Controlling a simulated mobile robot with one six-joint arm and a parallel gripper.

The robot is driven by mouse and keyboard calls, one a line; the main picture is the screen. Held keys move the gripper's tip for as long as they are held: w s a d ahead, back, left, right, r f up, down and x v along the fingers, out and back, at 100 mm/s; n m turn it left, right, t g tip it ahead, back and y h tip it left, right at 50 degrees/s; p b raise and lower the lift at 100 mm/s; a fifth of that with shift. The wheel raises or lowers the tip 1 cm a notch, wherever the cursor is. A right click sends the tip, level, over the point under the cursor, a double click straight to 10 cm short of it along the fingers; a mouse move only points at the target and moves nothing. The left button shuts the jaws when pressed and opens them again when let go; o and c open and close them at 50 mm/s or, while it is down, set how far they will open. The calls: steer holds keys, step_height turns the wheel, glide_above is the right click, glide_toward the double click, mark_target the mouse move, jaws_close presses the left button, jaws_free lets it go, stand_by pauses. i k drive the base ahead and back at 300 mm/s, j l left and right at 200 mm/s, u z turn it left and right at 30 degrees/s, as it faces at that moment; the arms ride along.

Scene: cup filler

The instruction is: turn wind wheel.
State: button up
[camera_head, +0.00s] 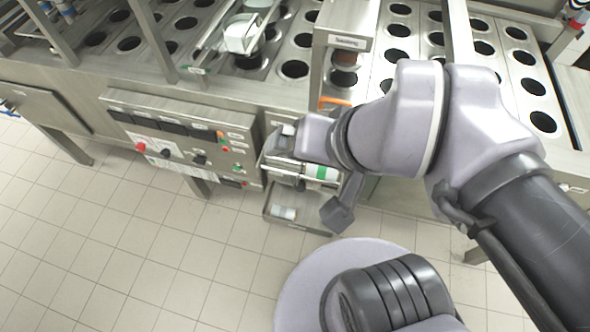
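I cannot pick out a wind wheel with certainty in the head view. My arm reaches from the lower right over to the front of the cup filler (225,95). The wrist end is beside a small metal unit on the machine's front, which holds a white roll with a green band (322,172). A dark grey angular piece (338,214) hangs below my wrist, by the unit's lower right. I cannot tell whether it belongs to my gripper. My gripper's fingertips are not clearly visible, so opening and contact cannot be judged.
A control panel (187,138) with red and black knobs is left of the unit. A small metal tray (309,222) below the unit holds a pale cylinder (284,212). Plates with round holes (399,30) cover the machine top. The tiled floor (110,255) at left is clear.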

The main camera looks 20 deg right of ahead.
mark_target(304, 183)
steer(key=j+z, duration=0.35)
steer(key=k+j+z, duration=0.15)
steer(key=j+z, duration=0.25)
steer(key=k+j+z, duration=0.1)
steer(key=j+z, duration=0.25)
steer(key=k+j+z, duration=0.2)
steer(key=j+z, duration=0.2)
steer(key=k+j+z, duration=0.1)
steer(key=j+z, duration=0.2)
steer(key=k+j+z, duration=0.15)
steer(key=z, duration=0.2)
